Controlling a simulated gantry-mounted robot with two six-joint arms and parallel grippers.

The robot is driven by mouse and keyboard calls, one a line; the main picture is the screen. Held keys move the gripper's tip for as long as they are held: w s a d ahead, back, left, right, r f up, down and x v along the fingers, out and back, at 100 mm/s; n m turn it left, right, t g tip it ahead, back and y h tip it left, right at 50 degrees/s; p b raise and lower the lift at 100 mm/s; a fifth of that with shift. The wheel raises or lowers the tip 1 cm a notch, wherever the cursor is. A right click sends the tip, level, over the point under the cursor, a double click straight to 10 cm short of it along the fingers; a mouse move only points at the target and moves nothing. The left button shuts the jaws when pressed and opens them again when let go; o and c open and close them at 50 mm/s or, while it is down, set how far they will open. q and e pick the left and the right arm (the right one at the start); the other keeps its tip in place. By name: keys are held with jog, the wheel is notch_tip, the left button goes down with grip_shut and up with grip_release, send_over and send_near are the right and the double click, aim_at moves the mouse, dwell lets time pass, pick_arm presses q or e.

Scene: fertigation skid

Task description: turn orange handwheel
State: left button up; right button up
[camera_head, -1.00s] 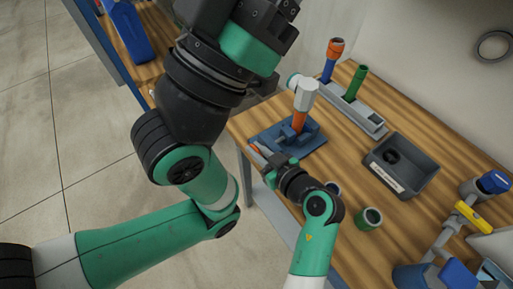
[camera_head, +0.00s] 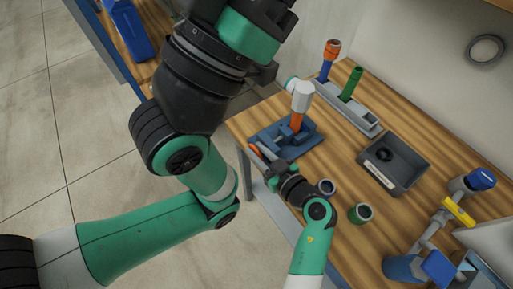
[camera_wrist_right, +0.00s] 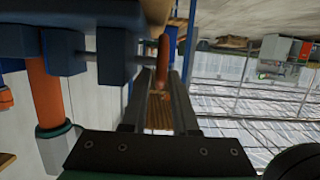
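A blue vise-like clamp (camera_head: 279,143) on the bench holds an upright orange pipe (camera_head: 297,121) with a white cap (camera_head: 302,97). A small orange part (camera_head: 253,151), which looks like the turning handle, shows at the clamp's near left side. My right gripper (camera_head: 260,158) is right beside it. In the right wrist view, the fingers (camera_wrist_right: 162,95) are parallel with a gap, and an orange bar (camera_wrist_right: 163,57) stands between or just beyond their tips; contact is unclear. My left arm crosses the upper left; its gripper (camera_head: 284,18) is partly cut off and its fingers are unclear.
Behind the clamp, a grey rack (camera_head: 355,112) holds blue and green pipes. A dark tray (camera_head: 408,178) stands to the right, and a green ring (camera_head: 361,213) lies near the right forearm. Valve piping (camera_head: 436,232) fills the right bench end.

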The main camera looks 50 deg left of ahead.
jog(key=p+v, duration=0.2)
jog(key=v, duration=0.3)
jog(key=p+v, duration=0.3)
jog(key=v, duration=0.2)
jog(key=shift+d+r+p, duration=0.2)
jog(key=shift+r+p, duration=0.1)
jog(key=shift+p, duration=0.05)
jog(key=shift+d, duration=0.3)
